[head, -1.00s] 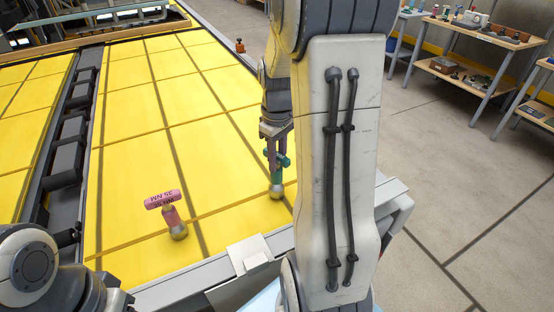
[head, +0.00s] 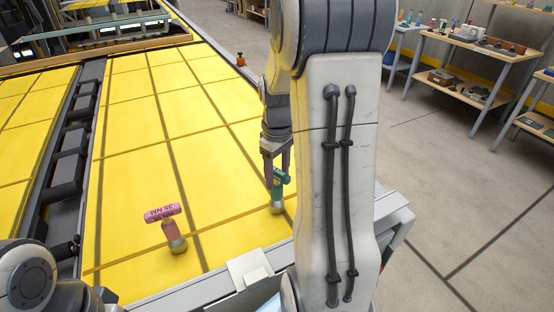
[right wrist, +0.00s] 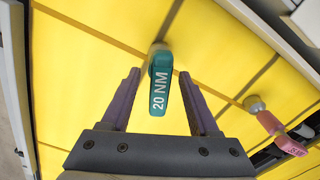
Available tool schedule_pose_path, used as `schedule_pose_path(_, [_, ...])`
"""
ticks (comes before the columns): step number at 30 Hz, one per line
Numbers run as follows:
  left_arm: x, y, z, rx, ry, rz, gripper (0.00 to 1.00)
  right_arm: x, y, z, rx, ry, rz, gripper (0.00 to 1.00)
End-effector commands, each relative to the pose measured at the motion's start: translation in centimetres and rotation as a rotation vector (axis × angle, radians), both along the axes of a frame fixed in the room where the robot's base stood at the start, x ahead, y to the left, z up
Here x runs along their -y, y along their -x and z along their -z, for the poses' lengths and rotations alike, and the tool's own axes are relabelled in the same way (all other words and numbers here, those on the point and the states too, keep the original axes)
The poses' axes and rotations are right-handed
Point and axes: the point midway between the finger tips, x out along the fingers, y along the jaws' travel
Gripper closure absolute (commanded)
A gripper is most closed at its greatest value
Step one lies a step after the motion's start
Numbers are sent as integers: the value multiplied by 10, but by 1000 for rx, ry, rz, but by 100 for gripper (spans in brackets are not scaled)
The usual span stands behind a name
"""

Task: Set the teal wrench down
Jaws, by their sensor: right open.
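The teal wrench (head: 279,188), marked 20 NM, stands on its round metal end on the yellow surface (head: 130,128), near the front right edge. In the right wrist view the teal wrench (right wrist: 160,88) shows between two spread fingers, with a gap on each side. My right gripper (head: 277,171) is open around its upper part; it also fills the right wrist view (right wrist: 159,73). My left gripper is not in view; only part of my left arm shows at lower left.
A pink wrench (head: 171,232) stands to the left on the same surface, and also shows in the right wrist view (right wrist: 275,125). A grey frame edge (head: 190,285) borders the front. Shelves (head: 480,65) stand far right. The yellow surface behind the wrenches is clear.

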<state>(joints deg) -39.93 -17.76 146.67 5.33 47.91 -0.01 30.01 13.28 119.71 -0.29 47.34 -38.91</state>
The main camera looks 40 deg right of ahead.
Motion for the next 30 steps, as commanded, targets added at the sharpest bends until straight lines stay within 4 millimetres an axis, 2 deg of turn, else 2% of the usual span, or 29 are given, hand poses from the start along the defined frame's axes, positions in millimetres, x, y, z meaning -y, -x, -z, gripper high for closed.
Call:
schedule_pose_path(9, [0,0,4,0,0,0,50,1,-2,-64,8,5,0,39])
schedule_pose_path(15, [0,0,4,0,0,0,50,1,-2,-99,5,3,0,39])
schedule_pose_path(21, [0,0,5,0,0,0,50,0,-1,-115,2,2,0,39])
schedule_pose_path(26, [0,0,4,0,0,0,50,-1,-1,-116,1,0,-2,39])
schedule_pose_path(29, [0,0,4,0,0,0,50,-18,-5,-113,5,-1,-25,39])
schedule_pose_path(30, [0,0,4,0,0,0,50,-32,-6,-111,6,-3,-43,39])
